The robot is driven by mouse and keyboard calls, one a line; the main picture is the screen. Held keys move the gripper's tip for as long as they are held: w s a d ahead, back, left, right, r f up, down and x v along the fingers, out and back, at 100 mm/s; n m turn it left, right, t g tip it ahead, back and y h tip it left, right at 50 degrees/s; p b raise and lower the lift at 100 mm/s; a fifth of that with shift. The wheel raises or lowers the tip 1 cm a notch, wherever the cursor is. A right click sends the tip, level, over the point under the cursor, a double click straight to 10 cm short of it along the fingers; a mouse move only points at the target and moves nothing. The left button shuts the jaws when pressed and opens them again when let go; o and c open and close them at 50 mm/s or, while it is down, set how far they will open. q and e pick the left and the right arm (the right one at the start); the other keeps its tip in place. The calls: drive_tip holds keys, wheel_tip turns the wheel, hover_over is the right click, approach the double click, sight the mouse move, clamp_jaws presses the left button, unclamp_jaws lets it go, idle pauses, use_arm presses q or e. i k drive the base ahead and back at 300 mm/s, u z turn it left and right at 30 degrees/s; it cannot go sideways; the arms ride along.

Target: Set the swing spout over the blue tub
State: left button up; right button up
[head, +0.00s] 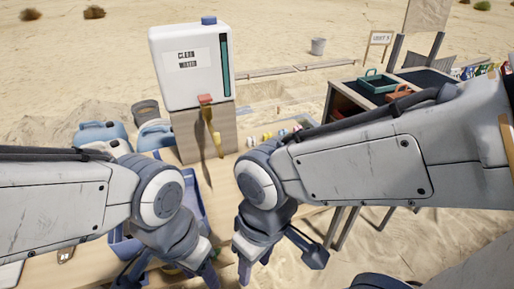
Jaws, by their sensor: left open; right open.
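The swing spout (214,138) is a yellow-brown piece hanging below a red tap at the front of the white water tank (184,72). It points down and slightly right. The blue tub (196,195) stands on the table below and in front of the tank, largely hidden behind my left arm. I cannot tell whether the spout's end is above the tub. My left gripper (168,273) is open at the bottom, in front of the tub. My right gripper (278,262) is open to its right, well below the spout. Neither gripper touches the spout.
The tank, labelled "CLEAN WATER", rests on a wooden block (190,137). Blue jerrycans (101,133) stand left of it. Small coloured items (270,136) lie right of it. A dark shelf with a green tray (377,82) and an orange tray (399,93) stands at the right.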

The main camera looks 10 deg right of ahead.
sight(215, 136)
drive_tip(key=u, duration=0.95)
drive_tip(key=k, duration=0.85)
drive_tip(key=z, duration=1.15)
drive_tip(key=i, duration=1)
